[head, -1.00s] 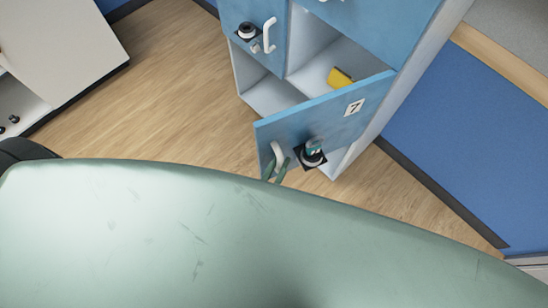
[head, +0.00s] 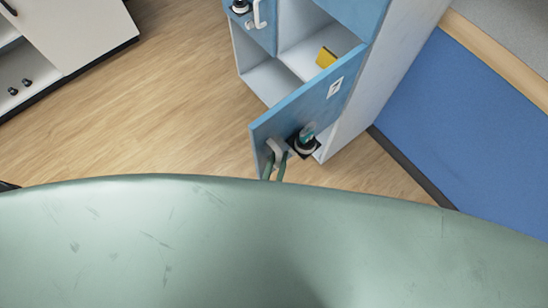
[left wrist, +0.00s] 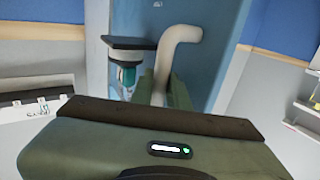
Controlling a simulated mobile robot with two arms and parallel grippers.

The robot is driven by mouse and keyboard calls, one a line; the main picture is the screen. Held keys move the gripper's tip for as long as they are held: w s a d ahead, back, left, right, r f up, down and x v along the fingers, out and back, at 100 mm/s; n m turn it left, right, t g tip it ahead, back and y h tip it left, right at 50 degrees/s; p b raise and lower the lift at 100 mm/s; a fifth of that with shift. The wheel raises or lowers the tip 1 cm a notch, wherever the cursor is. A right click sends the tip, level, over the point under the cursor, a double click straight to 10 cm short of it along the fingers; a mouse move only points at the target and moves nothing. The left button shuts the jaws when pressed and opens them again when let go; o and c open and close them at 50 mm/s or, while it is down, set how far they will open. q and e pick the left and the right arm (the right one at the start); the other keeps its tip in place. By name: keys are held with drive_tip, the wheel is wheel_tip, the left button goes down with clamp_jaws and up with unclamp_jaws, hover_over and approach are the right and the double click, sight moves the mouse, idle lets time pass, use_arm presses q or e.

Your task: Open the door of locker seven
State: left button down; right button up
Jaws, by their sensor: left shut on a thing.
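The blue door of locker seven (head: 318,99) stands partly open, swung out from the locker body, with its number plate (head: 335,88) near the hinge side. Its pale curved handle (head: 273,150) is near the free edge; it also shows in the left wrist view (left wrist: 176,47). A dark lock with a teal part (head: 304,139) sits beside the handle and also shows in the left wrist view (left wrist: 127,70). My left gripper (head: 273,170) is shut on the handle, its green fingers around it (left wrist: 165,90). My right gripper is not in view.
A yellow object (head: 326,57) lies inside the open compartment. Another blue locker door with a handle (head: 258,14) is above left. A white cabinet (head: 70,35) stands at the upper left, a blue wall panel (head: 460,110) at the right. The wood floor (head: 170,110) between is clear.

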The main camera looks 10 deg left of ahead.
use_arm(q)
drive_tip(key=shift+d, duration=0.2)
idle(0.3)
drive_tip(key=c, duration=1.4)
unclamp_jaws()
drive_tip(key=shift+o, duration=0.2)
drive_tip(key=shift+s+a, duration=0.1)
drive_tip(key=shift+s, duration=0.05)
drive_tip(key=shift+s+f, duration=0.1)
drive_tip(key=shift+s, duration=0.25)
drive_tip(key=s+a+b, duration=0.1)
drive_tip(key=s, duration=0.5)
drive_tip(key=shift+s+b, duration=0.35)
drive_tip(key=shift+s, duration=0.05)
